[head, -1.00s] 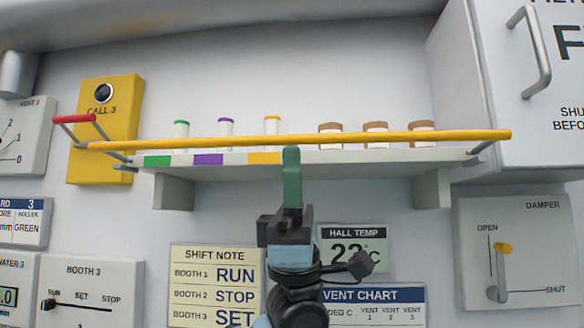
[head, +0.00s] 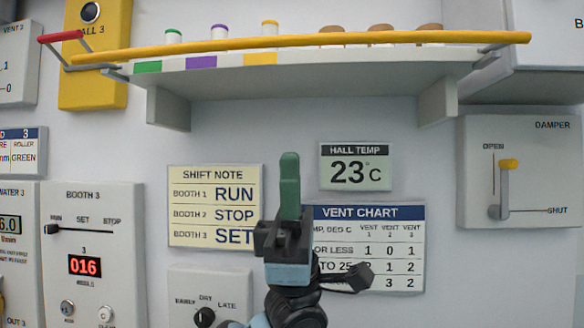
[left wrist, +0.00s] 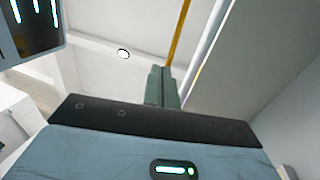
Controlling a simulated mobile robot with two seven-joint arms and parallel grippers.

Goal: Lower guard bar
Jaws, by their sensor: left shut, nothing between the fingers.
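The yellow guard bar (head: 300,44) runs along the front of the wall shelf (head: 290,78) in the head view, at about the height of the jars. It has a red handle (head: 64,37) at its left end and grey arms at both ends. Its yellow length also shows in the left wrist view (left wrist: 180,30). My left gripper (head: 289,160) is shut and empty, with green fingers pointing up, below the shelf and apart from the bar. The fingers also show in the left wrist view (left wrist: 162,85). My right gripper is not in view.
Several small jars stand on the shelf behind the bar. Behind my gripper the wall carries the shift note (head: 215,205), hall temp display (head: 355,166) and vent chart (head: 385,250). A damper panel (head: 540,180) is at right, a Booth 3 panel (head: 90,225) at left.

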